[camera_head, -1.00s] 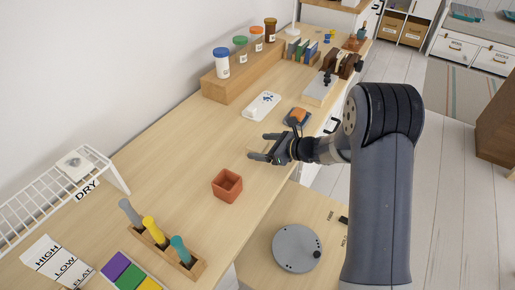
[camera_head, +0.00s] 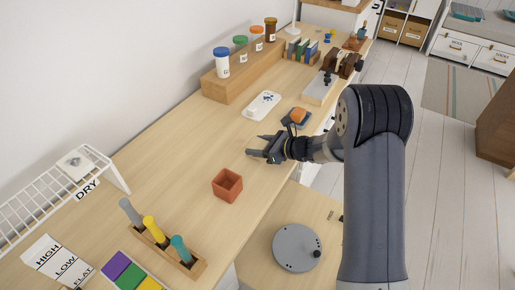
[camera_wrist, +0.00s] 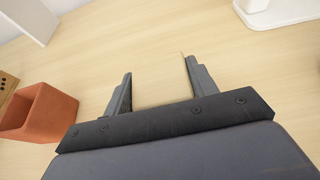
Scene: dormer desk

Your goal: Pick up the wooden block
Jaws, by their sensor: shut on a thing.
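The wooden block (camera_wrist: 161,80) is pale, nearly the colour of the desk top. In the wrist view it fills the space between the two fingers of my gripper (camera_wrist: 158,70), with a finger against each side. My gripper is shut on it. In the head view my gripper (camera_head: 257,145) is low over the right part of the desk, and the block is hard to make out there. I cannot tell whether the block touches the desk.
An open terracotta box (camera_head: 227,186) stands nearby, towards the front; it also shows at left in the wrist view (camera_wrist: 40,114). A white tray (camera_head: 262,105) and a dark pad with an orange thing (camera_head: 297,117) lie beyond. The desk between is clear.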

